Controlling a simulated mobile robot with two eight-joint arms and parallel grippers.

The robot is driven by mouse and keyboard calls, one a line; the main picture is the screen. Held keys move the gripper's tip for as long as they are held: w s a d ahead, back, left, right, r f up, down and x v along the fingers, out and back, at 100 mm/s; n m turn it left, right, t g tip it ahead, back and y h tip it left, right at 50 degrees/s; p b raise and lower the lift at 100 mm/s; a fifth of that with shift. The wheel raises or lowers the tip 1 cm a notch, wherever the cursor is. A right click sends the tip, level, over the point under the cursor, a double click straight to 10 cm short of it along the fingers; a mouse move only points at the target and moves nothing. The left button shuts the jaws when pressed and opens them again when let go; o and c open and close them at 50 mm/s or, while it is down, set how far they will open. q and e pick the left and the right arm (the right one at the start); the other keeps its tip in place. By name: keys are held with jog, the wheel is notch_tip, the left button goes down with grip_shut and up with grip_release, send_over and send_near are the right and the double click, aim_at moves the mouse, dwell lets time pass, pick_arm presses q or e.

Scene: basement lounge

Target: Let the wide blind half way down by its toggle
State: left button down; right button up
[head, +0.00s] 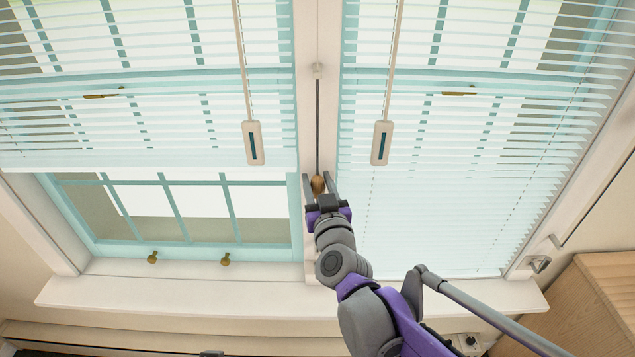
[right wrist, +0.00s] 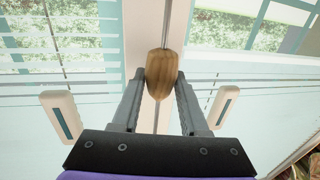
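Two white slatted blinds hang side by side. The left blind (head: 150,155) ends partway down its window; the right blind (head: 430,215) reaches almost to the sill. Both run past the picture edge, so I cannot tell which is wider. A wooden toggle (head: 318,185) hangs on a dark cord in front of the post between the windows; it also shows in the right wrist view (right wrist: 161,74).
Two pale handles with dark strips, left (head: 253,143) and right (head: 381,143), hang on cords either side of the post. A white sill (head: 180,296) runs below. Brass knobs (head: 225,259) sit on the left window's lower frame. A wooden cabinet (head: 590,310) stands at lower right.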

jog(key=o, duration=0.4)
jog(key=s, duration=0.3)
jog(key=s+d, duration=0.1)
jog(key=s, duration=0.3)
jog(key=s+d+b, duration=0.1)
jog(key=s, duration=0.2)
jog(key=shift+s+d, duration=0.1)
jog(key=shift+s, duration=0.2)
jog(key=s+d+f+g+h, duration=0.1)
jog(key=s+d+f+g, duration=0.3)
jog(key=s+d+f, duration=0.1)
jog(key=s+d+f+m+g+h+p, duration=0.1)
jog(key=s+d+f+g, duration=0.3)
jog(key=s+f, duration=0.3)
jog(key=s+d+f+m+g+h+p, duration=0.1)
jog(key=s+d+f+g, duration=0.3)
jog(key=f, duration=0.5)
jog(key=shift+s+d, duration=1.15)
jog(key=shift+d, duration=0.2)
